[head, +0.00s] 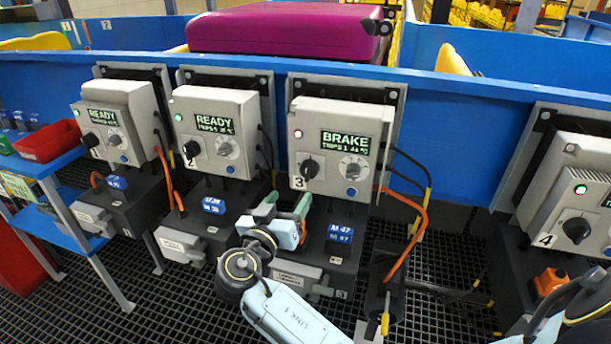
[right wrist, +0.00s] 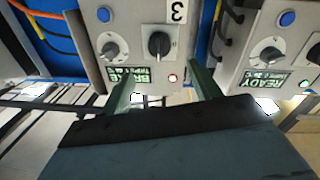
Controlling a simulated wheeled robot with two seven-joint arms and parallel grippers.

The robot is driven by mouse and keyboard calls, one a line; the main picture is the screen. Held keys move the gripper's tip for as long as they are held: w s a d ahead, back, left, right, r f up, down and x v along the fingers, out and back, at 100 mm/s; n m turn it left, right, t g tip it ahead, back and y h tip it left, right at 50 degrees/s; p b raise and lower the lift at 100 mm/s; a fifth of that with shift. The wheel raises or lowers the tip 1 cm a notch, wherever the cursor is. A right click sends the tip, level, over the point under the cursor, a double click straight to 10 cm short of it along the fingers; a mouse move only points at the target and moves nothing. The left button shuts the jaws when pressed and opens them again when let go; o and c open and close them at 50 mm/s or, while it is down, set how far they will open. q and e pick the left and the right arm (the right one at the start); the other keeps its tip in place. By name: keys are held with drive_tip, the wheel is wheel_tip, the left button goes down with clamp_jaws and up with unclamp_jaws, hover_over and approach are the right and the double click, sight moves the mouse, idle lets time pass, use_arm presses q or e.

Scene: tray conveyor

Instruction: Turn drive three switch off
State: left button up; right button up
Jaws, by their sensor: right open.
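Drive three is a grey box (head: 345,130) marked 3, with a display reading BRAKE and a small lit red lamp. Its black rotary switch (head: 308,168) is at the box's lower left, above the number label. The switch also shows upside down in the right wrist view (right wrist: 160,43). My right gripper (head: 288,199) is open and empty, its green fingers pointing up, a little below and left of the switch. In the right wrist view, the switch appears between the fingers, beyond their tips and apart from them. My left gripper is not in view.
Similar drives two (head: 214,120) and one (head: 112,112) stand to the left, reading READY. Drive four (head: 578,205) is at the right. Orange and black cables (head: 426,215) hang right of drive three. A purple case (head: 285,32) lies behind the blue wall.

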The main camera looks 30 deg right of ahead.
sight(305, 175)
drive_tip(key=b+x, duration=0.1)
drive_tip(key=x, duration=0.8)
drive_tip(key=shift+w+d, duration=0.15)
drive_tip(key=shift+d, duration=0.1)
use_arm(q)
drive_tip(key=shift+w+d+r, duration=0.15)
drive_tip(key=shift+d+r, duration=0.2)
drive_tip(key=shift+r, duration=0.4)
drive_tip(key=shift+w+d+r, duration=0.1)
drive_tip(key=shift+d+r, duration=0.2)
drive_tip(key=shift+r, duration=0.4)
use_arm(e)
drive_tip(key=shift+w+d, duration=0.3)
drive_tip(key=shift+d, duration=0.05)
drive_tip(key=c, duration=1)
drive_tip(key=shift+o, duration=0.2)
